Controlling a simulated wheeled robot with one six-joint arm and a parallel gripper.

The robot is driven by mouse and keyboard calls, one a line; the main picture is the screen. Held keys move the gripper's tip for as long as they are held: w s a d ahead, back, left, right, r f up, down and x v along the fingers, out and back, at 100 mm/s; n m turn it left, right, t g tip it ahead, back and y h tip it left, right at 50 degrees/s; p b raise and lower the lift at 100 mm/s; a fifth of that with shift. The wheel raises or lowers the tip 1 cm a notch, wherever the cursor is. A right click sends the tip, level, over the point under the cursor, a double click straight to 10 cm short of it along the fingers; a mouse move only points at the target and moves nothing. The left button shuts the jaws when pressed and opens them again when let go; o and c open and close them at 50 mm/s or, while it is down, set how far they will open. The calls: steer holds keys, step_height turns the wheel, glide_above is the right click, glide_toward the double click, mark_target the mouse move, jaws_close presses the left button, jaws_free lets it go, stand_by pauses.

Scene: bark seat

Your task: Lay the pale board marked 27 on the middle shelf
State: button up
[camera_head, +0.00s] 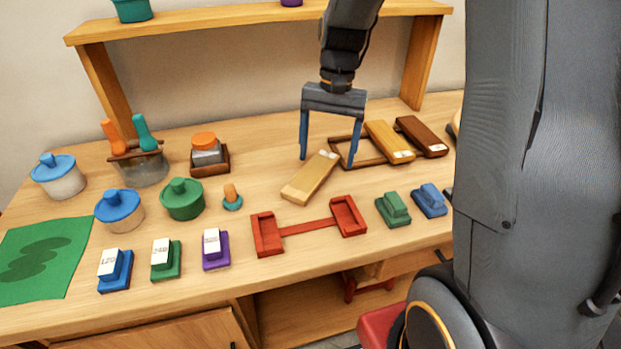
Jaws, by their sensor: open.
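A pale board (310,178) lies flat and slantwise on the tabletop, its far end near my gripper. A small mark shows at that end, too small to read. My gripper (326,162) is open, pointing down, its two fingers on either side of the board's far end; I cannot tell whether they touch it. A tan board (388,142) and a dark brown board (421,136), each with a small light label I cannot read, lie side by side to the right on a brown frame (354,160). I cannot tell which shelf is the middle one.
A raised shelf (230,19) spans the back of the bench (205,287). A red holder (308,228) lies in front of the pale board. Lidded pots, labelled blocks and a green mat (42,243) fill the left. Below is an open bay (305,308).

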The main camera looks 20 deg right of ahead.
mark_target(312, 172)
steer(key=w+m, duration=0.1)
steer(key=w, duration=0.1)
steer(key=w+f+m+g+y+b, duration=0.1)
steer(key=w, duration=0.2)
steer(key=w+m, duration=0.1)
steer(key=w, duration=0.1)
steer(key=shift+w+d+f+g+y+b, duration=0.15)
steer(key=shift+w+d+g+y+b, duration=0.15)
steer(key=shift+g+y, duration=0.1)
steer(key=shift+f, duration=0.1)
steer(key=p+x, duration=0.2)
steer(key=x, duration=0.5)
steer(key=shift+s+a+f, duration=0.1)
steer(key=shift+s, duration=0.05)
steer(key=shift+c, duration=0.3)
steer(key=c, duration=1.3)
